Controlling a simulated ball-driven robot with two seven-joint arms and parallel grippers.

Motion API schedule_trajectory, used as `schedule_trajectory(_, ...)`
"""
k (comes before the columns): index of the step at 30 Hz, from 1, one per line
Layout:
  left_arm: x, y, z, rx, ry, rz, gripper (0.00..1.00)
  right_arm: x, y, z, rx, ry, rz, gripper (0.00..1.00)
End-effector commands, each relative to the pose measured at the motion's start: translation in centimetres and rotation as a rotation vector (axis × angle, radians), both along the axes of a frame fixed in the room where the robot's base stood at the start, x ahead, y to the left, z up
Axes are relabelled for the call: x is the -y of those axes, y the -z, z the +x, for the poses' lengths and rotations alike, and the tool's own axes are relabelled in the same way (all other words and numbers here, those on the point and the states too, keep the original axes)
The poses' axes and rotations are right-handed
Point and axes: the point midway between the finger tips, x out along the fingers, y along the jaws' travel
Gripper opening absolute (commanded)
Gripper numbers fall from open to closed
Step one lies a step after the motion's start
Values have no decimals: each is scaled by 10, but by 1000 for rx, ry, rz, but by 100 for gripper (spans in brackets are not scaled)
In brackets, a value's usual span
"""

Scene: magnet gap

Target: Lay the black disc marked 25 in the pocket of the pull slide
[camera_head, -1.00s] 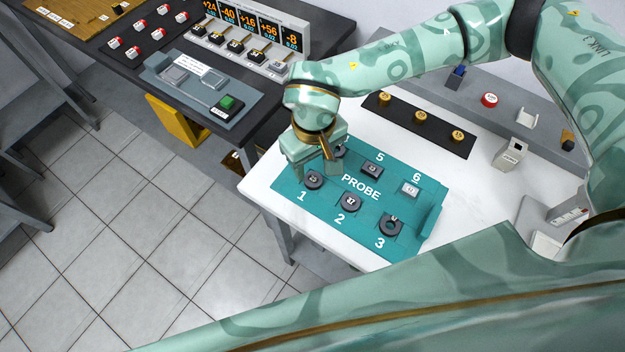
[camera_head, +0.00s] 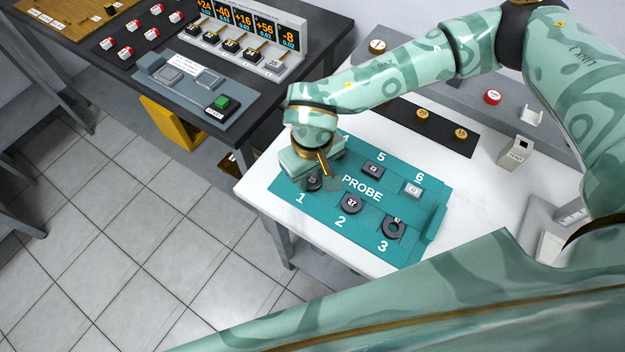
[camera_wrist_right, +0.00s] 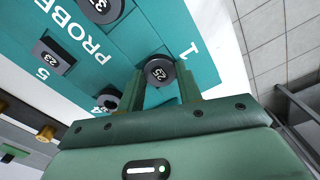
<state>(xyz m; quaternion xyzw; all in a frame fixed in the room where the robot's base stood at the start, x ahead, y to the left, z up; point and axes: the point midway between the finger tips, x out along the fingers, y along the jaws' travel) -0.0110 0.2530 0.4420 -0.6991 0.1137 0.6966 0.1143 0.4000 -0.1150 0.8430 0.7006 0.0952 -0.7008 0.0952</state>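The black disc marked 25 (camera_head: 314,183) lies at place 1 of the teal PROBE board, partly hidden by my right gripper in the head view. It shows clearly in the right wrist view (camera_wrist_right: 160,71). My right gripper (camera_head: 318,182) points down over it, with a finger on either side of the disc in the wrist view (camera_wrist_right: 161,82). The fingers look open; contact is not clear. A grey-blue fixture (camera_head: 163,92) with grey blocks and a green button stands on the dark table; I cannot tell whether it is the pull slide. My left gripper is not in view.
The teal board (camera_head: 290,192) also carries a disc marked 37 (camera_head: 350,203), a ring (camera_head: 393,227) at place 3 and square pieces at 5 and 6. A display unit (camera_head: 262,40) stands behind the grey-blue fixture. A gap of floor lies left of the white table (camera_head: 345,250).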

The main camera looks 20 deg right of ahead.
Motion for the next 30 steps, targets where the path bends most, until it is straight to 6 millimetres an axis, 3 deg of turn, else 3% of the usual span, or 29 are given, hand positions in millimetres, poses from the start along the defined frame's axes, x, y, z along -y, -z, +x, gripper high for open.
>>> schedule_trajectory(18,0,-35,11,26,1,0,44,0,-50,0,3,1,0,15)
schedule_trajectory(27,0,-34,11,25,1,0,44,0,-50,0,0,1,0,15)
schedule_trajectory(30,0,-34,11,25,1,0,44,12,-50,0,-2,33,1,15)
